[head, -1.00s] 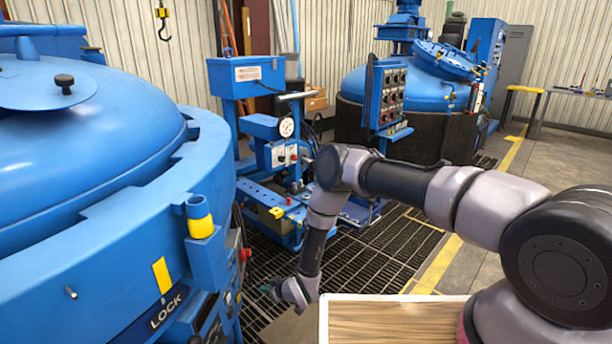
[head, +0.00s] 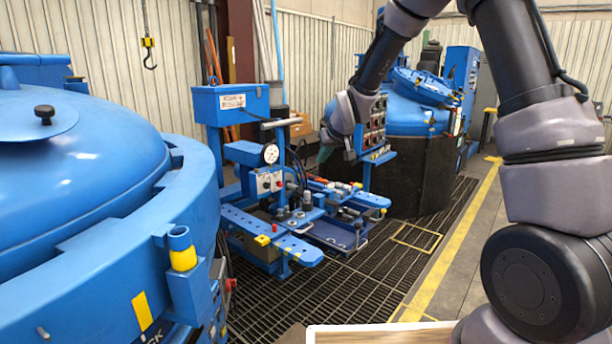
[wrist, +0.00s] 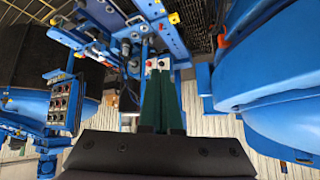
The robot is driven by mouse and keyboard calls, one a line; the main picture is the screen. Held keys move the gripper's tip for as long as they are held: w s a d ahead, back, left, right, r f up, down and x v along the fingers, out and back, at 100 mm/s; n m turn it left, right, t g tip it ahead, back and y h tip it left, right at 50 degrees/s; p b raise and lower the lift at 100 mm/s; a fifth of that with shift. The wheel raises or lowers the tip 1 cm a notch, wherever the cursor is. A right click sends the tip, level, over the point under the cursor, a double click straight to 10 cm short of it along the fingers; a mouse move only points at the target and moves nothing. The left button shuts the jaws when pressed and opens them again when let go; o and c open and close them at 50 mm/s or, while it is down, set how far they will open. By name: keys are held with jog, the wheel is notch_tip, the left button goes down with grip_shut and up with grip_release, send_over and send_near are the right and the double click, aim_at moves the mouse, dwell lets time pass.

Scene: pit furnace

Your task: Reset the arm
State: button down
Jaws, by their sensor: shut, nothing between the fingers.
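My arm is raised and folded on the right of the head view.
A large blue furnace (head: 75,150) fills the left. A blue pump stand (head: 235,102) with a gauge is at the centre. Another blue furnace (head: 410,117) stands behind the panel. Dark floor grating (head: 345,280) lies open in front. A light-edged wooden surface (head: 380,335) is at the bottom.

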jog(key=s+d+r+m+h, duration=0.1)
jog(key=s+d+r+m, duration=0.3)
jog(key=s+d+r, duration=1)
jog(key=s+d+r+m, duration=0.2)
jog(key=s, duration=0.8)
jog(key=s+d+r+m, duration=0.2)
jog(key=s+d, duration=0.1)
jog(key=s, duration=0.7)
jog(key=shift+s+d+r+g, duration=0.2)
jog(key=shift+s+d+g, duration=0.1)
jog(key=shift+s+d, duration=0.1)
